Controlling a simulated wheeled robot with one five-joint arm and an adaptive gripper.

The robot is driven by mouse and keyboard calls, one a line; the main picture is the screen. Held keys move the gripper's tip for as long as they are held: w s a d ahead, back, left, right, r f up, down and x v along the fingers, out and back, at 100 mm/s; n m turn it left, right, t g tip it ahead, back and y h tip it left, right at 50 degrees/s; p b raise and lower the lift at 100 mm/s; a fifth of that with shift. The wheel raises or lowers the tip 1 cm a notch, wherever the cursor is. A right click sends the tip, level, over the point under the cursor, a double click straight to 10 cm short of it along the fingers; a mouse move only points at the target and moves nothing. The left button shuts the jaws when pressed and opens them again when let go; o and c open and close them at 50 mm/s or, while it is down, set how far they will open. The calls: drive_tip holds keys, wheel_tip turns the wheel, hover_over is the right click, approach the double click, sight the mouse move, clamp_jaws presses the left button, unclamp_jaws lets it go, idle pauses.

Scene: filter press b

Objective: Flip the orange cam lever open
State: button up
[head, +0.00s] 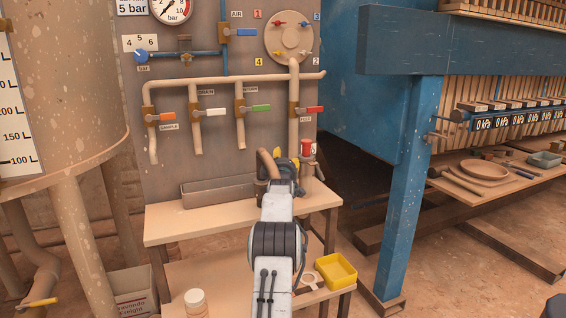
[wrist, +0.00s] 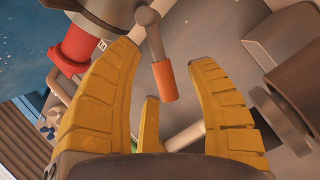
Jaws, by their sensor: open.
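In the wrist view, the cam lever (wrist: 165,84) has a grey arm and an orange end. It hangs from a grey fitting (wrist: 112,8) at the top. My gripper (wrist: 162,58) is open, with its yellow fingers on either side of the orange end. I see gaps on both sides, so the lever is not clasped. In the head view, my gripper (head: 283,166) is above the right part of the bench, just left of a red-topped fitting (head: 306,148). The cam lever cannot be made out there, behind my arm and gripper.
A red cylinder (wrist: 76,50) is close beside the left finger. A curved tan pipe (head: 268,163) stands beside my gripper. Behind it is a panel with several valves, one with an orange handle (head: 160,117). The bench (head: 180,222) is bare at front left; a yellow tray (head: 336,271) sits lower.

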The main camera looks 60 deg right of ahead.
drive_tip(key=shift+s+a, duration=0.1)
drive_tip(key=v, duration=1.1)
drive_tip(key=shift+a, duration=0.35)
idle(0.4)
idle(0.6)
